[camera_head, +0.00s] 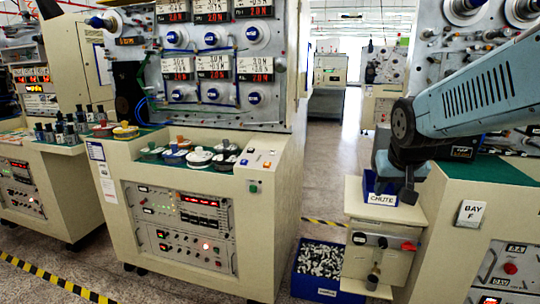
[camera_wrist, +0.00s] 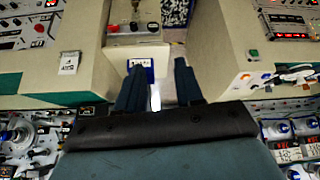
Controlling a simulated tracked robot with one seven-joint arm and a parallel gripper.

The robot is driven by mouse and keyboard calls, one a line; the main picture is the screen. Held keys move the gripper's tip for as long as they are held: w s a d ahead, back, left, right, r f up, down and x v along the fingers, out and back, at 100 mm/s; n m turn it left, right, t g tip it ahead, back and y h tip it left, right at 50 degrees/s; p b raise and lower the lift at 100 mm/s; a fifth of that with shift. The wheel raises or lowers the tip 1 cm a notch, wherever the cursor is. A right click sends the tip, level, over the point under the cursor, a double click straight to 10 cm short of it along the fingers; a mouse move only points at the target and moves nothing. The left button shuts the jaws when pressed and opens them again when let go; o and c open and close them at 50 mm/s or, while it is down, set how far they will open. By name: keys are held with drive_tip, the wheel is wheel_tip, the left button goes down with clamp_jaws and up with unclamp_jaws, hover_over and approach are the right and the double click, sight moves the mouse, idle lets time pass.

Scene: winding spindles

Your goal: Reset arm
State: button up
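My arm comes in from the right in the head view, a teal link with a dark round joint. My gripper (camera_head: 404,190) hangs down over the blue chute box (camera_head: 378,188), which has a white CHUTE label. In the wrist view the two dark fingers of my gripper (camera_wrist: 160,70) stand apart with a clear gap and hold nothing I can make out. A small bright patch shows low between the fingers; I cannot tell what it is. The chute box (camera_wrist: 141,72) is partly hidden behind the left finger there.
A blue bin (camera_head: 322,266) full of small pale pieces stands on the floor. The middle machine (camera_head: 275,160) carries several spools on its green top. The BAY F cabinet (camera_head: 445,210) stands close on the right. Open aisle floor (camera_head: 325,190) lies between the machines.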

drive_tip(key=s+a+r+n+y, duration=0.1)
drive_tip(key=s+a+r, duration=0.1)
drive_tip(key=s, duration=1)
drive_tip(key=shift+a+g, duration=0.4)
drive_tip(key=shift+a, duration=0.25)
